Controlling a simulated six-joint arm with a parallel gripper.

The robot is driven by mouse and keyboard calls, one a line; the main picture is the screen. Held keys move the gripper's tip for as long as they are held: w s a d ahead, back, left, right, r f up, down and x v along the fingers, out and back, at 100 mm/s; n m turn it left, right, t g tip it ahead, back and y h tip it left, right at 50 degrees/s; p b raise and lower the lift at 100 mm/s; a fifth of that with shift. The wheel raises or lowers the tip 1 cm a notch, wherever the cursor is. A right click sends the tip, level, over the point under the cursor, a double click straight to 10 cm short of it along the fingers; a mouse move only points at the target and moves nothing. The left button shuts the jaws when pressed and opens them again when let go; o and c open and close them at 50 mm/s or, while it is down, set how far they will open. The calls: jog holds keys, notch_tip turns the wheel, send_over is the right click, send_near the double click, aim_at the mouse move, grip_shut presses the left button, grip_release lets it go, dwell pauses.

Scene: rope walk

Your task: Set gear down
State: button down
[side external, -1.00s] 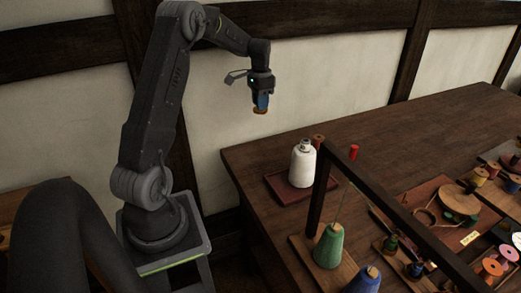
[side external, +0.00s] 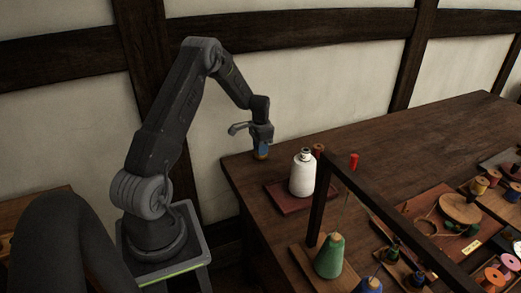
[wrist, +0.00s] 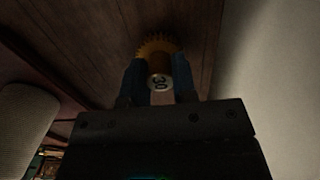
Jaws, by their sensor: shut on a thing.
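The gear is brass-coloured and toothed, with a hub marked "30"; it shows in the wrist view (wrist: 157,47) between my two fingers. My gripper (side external: 262,152) is shut on the gear (side external: 261,157) and points down at the far left corner of the wooden table (side external: 400,125). My gripper also shows in the wrist view (wrist: 158,82), with a dark blue finger on each side of the hub. The gear is at or just above the tabletop; I cannot tell whether it touches.
A dark wooden frame (side external: 318,205) and a green cone (side external: 329,257) are nearer the camera. The table's back middle is clear.

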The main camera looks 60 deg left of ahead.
jog(key=shift+f, duration=0.35)
jog(key=shift+f, duration=0.15)
jog(key=c, duration=0.9)
grip_release()
